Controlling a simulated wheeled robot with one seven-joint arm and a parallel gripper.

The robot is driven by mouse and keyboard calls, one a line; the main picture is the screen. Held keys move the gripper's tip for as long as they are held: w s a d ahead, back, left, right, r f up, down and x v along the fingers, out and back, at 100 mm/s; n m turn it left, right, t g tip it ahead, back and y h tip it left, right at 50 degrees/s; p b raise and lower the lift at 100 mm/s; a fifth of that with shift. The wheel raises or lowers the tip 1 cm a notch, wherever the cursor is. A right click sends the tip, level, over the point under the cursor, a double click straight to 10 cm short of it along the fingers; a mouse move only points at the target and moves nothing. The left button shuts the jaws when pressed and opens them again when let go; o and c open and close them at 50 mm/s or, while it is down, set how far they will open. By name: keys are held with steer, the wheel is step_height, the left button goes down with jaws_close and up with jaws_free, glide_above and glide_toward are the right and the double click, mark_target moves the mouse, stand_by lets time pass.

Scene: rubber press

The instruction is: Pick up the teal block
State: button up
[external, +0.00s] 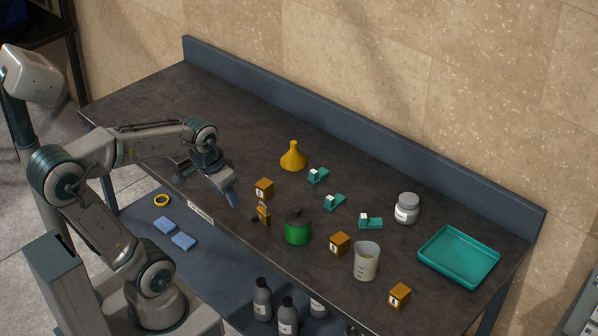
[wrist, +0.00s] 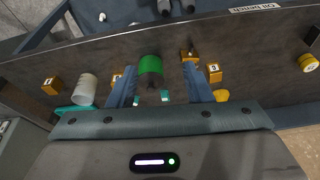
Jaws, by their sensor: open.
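Three small teal blocks with white faces lie on the dark bench in the external view: a far one (external: 318,175), a middle one (external: 335,201) and a near one (external: 370,222). Which one is meant cannot be told. Two teal pieces, one at left (wrist: 136,100) and one at right (wrist: 164,97), show low between my fingers in the wrist view, partly hidden by my gripper body. My gripper (external: 230,197) is open and empty above the bench's front side, left of the blocks. Its two spread fingers also show in the wrist view (wrist: 159,70).
A green pot (external: 297,232), orange cube (external: 264,188) and yellow funnel (external: 293,157) stand between or beside my gripper and the blocks. A beaker (external: 366,262), white jar (external: 407,208) and teal tray (external: 430,256) are farther right. The bench's far left is clear.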

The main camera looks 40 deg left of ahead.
steer(key=w+a+r+m, duration=0.1)
steer(key=w+r+m, duration=0.1)
steer(key=w, duration=0.4)
steer(key=w+a+r+m, duration=0.1)
steer(key=w+r+m, duration=0.15)
steer(key=w, duration=0.45)
steer(key=m+g, duration=0.3)
steer(key=m, duration=1)
glide_above(314, 171)
step_height(314, 171, down, 20)
steer(key=shift+p, duration=0.45)
steer(key=shift+s+f+p, duration=0.1)
steer(key=shift+f+p, duration=0.85)
steer(key=shift+f, duration=1.75)
jaws_close()
